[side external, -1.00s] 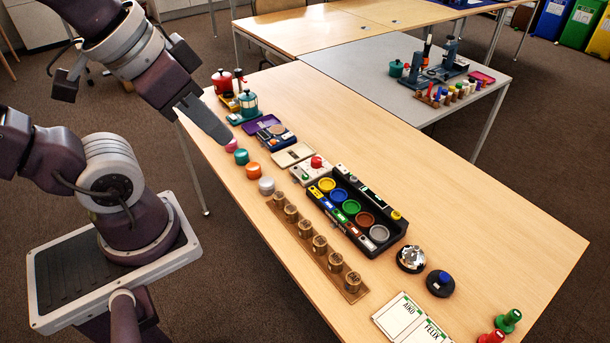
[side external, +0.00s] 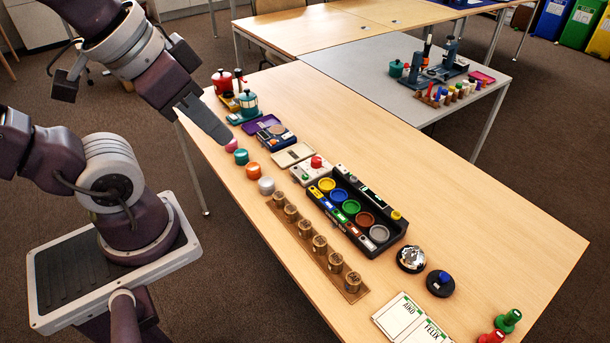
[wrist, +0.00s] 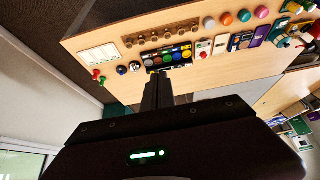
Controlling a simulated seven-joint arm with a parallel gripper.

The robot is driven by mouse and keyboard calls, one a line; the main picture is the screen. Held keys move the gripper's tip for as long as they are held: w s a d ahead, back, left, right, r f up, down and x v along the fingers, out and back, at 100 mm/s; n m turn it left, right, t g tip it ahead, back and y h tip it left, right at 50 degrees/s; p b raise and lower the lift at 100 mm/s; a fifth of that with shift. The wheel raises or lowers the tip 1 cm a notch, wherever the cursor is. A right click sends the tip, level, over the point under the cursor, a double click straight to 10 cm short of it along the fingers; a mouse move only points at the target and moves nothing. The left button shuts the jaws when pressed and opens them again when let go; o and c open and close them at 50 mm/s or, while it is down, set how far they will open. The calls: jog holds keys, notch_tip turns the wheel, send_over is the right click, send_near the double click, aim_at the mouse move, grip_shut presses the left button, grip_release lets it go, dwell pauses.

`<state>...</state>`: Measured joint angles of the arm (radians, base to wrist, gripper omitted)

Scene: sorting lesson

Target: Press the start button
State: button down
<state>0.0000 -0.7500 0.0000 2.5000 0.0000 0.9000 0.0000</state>
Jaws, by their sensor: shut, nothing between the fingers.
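No label reading "start" is legible, so I cannot tell which control is the start button. A red button (side external: 317,161) sits on a pale box (side external: 309,172) beside the black sorting tray. A blue-topped round black button (side external: 440,283) stands near the bell, towards the table's front end. My gripper (side external: 226,140) is shut and empty, pointing down over the table's left edge near the coloured knobs, apart from both buttons. In the wrist view, my gripper's fingers (wrist: 158,76) are together, with the tray beyond them.
The black tray (side external: 397,236) holds several coloured dishes. A wooden rack (side external: 316,250) of cork-like cylinders lies along the left edge. A silver bell (side external: 411,258), name cards (side external: 412,318) and red and green pegs (side external: 508,320) stand towards the front. The table's right side is clear.

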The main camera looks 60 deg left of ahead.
jog(key=w+a+f+m+y, duration=0.2)
jog(key=w+a, duration=0.4)
jog(key=w, duration=0.6)
jog(key=m+t+h, duration=0.1)
jog(key=m+t, duration=0.3)
jog(key=m, duration=0.2)
send_over(303, 177)
notch_tip(303, 177, down, 24)
jog(key=shift+f, duration=0.2)
jog(key=shift+f, duration=4.4)
jog(key=shift+s+f, duration=0.1)
jog(key=shift+f, duration=0.3)
